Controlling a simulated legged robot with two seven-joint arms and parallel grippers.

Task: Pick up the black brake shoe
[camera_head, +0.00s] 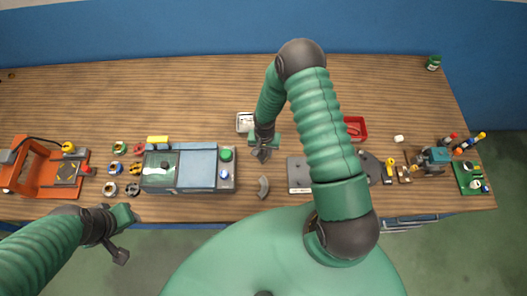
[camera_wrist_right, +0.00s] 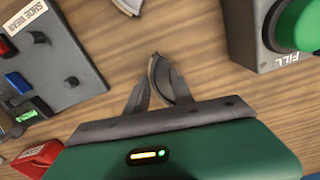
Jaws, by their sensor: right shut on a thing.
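My right gripper (camera_head: 262,153) is above the middle of the bench. In the right wrist view its fingers (camera_wrist_right: 160,92) are shut on a dark, curved brake shoe (camera_wrist_right: 160,70), which stands out between the fingertips. In the head view this shoe is hard to tell from the dark fingers. A second, grey curved shoe (camera_head: 263,187) lies on the wood near the front edge; its end also shows at the top of the wrist view (camera_wrist_right: 128,4). My left gripper (camera_head: 121,236) hangs by the front edge at the left, apart from these; its jaw opening is unclear.
A blue-grey machine (camera_head: 197,168) with a green knob stands left of the right gripper. A grey plate (camera_head: 299,174) labelled "SHOE WEAR" is at the right. A white tray (camera_head: 245,122) and a red tray (camera_head: 355,128) lie behind. An orange fixture (camera_head: 40,175) is far left.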

